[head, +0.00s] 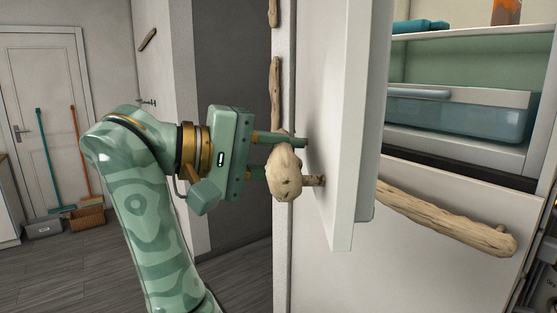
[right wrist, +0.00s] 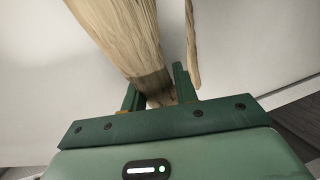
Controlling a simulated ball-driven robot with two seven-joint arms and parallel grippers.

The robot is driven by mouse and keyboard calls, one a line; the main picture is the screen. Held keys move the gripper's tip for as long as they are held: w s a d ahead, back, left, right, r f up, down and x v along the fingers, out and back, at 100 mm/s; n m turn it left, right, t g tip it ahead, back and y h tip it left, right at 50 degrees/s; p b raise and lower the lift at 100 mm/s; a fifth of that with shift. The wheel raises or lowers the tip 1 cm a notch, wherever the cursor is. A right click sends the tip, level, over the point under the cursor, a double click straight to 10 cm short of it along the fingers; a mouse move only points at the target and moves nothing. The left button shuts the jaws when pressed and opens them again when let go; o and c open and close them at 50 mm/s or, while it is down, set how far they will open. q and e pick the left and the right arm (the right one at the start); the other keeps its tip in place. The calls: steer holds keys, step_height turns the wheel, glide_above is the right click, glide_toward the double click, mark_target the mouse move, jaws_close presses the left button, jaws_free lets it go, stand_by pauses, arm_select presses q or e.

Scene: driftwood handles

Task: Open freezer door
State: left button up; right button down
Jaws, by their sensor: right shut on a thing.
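The white freezer door (head: 345,110) stands swung open, seen nearly edge-on in the head view. Its driftwood handle (head: 285,172) is seen almost end-on, on the door's left face. My right gripper (head: 285,155) is shut on this handle, with its fingers on either side of it. In the right wrist view the handle (right wrist: 125,40) runs down between the fingers of my right gripper (right wrist: 158,92). Part of the handle is hidden behind the near finger and the door. My left gripper is not in view.
Behind the door, an open compartment shows a clear teal drawer (head: 460,112) and a shelf. A lower white front has a driftwood handle (head: 450,218). A grey wall (head: 235,80) stands left of the door. Brooms and boxes (head: 86,218) are far left; floor (head: 60,275) there is clear.

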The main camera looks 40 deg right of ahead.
steer(key=shift+d+f, duration=0.1)
steer(key=c, duration=1.1)
jaws_free()
steer(key=v, duration=0.7)
steer(key=shift+b, duration=0.3)
steer(key=shift+w, duration=0.15)
